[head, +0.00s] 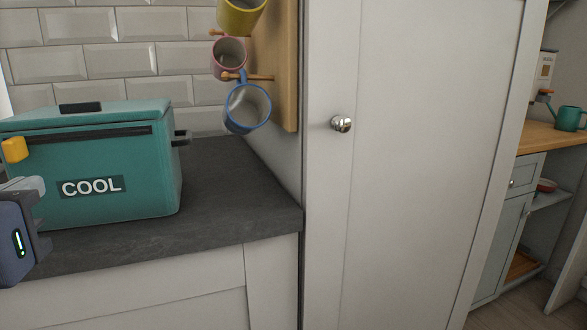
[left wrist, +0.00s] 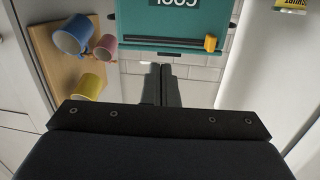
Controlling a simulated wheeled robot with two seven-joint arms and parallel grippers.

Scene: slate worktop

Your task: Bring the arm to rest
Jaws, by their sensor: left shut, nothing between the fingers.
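My left gripper (head: 36,205) is at the left edge of the head view, in front of a teal cool box (head: 120,160) marked COOL. In the left wrist view its two dark fingers (left wrist: 161,84) are together with nothing between them. The cool box also shows upside down at the top of that view (left wrist: 170,22), apart from the fingertips. The left arm behind the gripper is mostly out of the head view. My right gripper is in neither view.
A wooden board (head: 287,65) carries a yellow mug (head: 240,15), a pink mug (head: 228,58) and a blue-rimmed mug (head: 247,107) on pegs. A tall white cupboard (head: 415,160) stands right of the slate worktop (head: 225,195). The worktop right of the cool box is clear.

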